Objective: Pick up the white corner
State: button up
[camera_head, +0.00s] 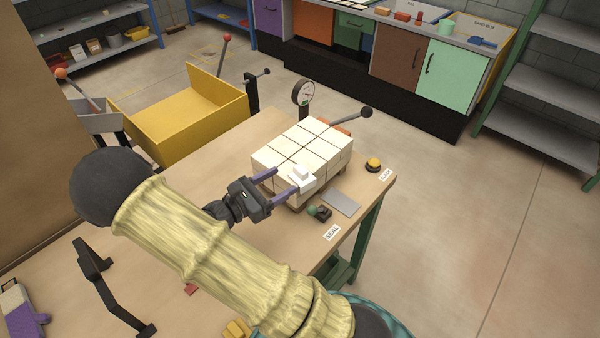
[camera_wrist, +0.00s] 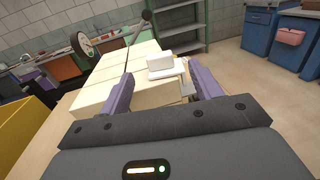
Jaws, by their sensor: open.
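The white corner (camera_head: 301,174) sits at the near right corner of a block of pale bricks (camera_head: 314,139) on the table. In the wrist view the white corner (camera_wrist: 165,67) shows as a white piece with a raised block on top, ahead of and between the fingers. My gripper (camera_head: 272,182) is open, its two purple fingers pointing at the white corner; it also shows in the wrist view (camera_wrist: 160,88). The fingers are near the piece; I cannot tell whether either one touches it. The far sides of the piece are hidden.
A dial gauge (camera_head: 303,93) and a black-knobbed lever (camera_head: 366,112) stand behind the bricks. A green knob (camera_head: 313,211), a grey plate (camera_head: 341,202) and a yellow button (camera_head: 374,163) lie near the table's right edge. A yellow bin (camera_head: 180,125) stands at left.

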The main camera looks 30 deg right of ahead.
aim_at(297, 171)
jog(key=shift+w+d, duration=0.15)
jog(key=shift+d, duration=1)
jog(key=d+p, duration=0.1)
jog(key=d, duration=0.1)
jog(key=w+d, duration=0.1)
jog(key=d, duration=0.2)
jog(key=shift+w+p, duration=0.1)
jog(key=shift+p, duration=0.25)
jog(key=shift+c, duration=0.4)
jog(key=c, duration=1.1)
jog(key=shift+o, duration=0.2)
jog(key=shift+r, duration=0.1)
notch_tip(297, 171, up, 10)
jog(key=shift+f, duration=0.1)
